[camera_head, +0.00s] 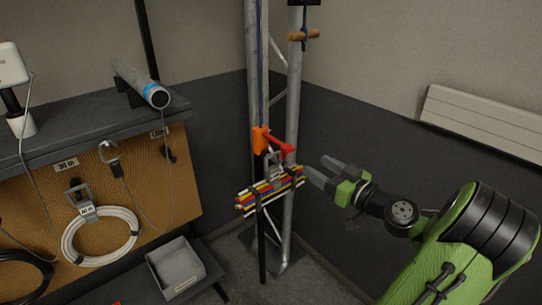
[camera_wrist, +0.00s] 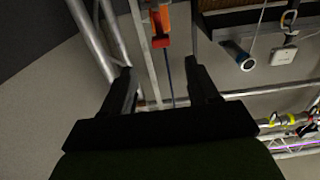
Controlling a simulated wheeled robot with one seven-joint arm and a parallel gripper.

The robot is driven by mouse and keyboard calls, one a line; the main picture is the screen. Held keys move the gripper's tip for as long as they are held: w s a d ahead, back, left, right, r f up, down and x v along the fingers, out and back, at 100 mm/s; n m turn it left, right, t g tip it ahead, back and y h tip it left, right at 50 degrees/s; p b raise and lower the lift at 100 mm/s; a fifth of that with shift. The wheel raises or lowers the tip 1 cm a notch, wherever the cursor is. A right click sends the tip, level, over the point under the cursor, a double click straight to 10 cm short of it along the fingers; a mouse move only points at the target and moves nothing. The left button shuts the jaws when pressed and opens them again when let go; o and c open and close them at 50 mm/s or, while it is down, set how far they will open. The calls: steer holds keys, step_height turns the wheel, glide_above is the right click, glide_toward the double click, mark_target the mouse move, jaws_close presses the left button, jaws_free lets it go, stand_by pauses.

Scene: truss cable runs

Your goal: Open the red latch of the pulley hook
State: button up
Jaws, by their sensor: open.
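The pulley hook's orange body (camera_head: 260,140) hangs on a blue rope in front of the truss, in the middle of the head view. Its red latch (camera_head: 279,144) sticks out to the right toward my gripper. A metal hook below carries a bundle of coloured cables (camera_head: 269,190). My gripper (camera_head: 326,171) is open and empty, to the right of the latch and a little lower, apart from it. In the wrist view the red latch (camera_wrist: 161,42) and orange body (camera_wrist: 161,17) show at the top, beyond and between my open fingers (camera_wrist: 163,80).
The truss's metal tubes (camera_head: 292,120) stand right behind the hook. A shelf (camera_head: 90,125) with a grey cylinder (camera_head: 142,84) is at the left, above a board with a coiled white cable (camera_head: 100,236). A grey bin (camera_head: 176,268) sits low. A white wall panel (camera_head: 482,122) is at the right.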

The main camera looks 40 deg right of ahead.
mark_target(283, 144)
steer(key=w, duration=1.4)
steer(key=shift+a, duration=0.25)
jaws_close()
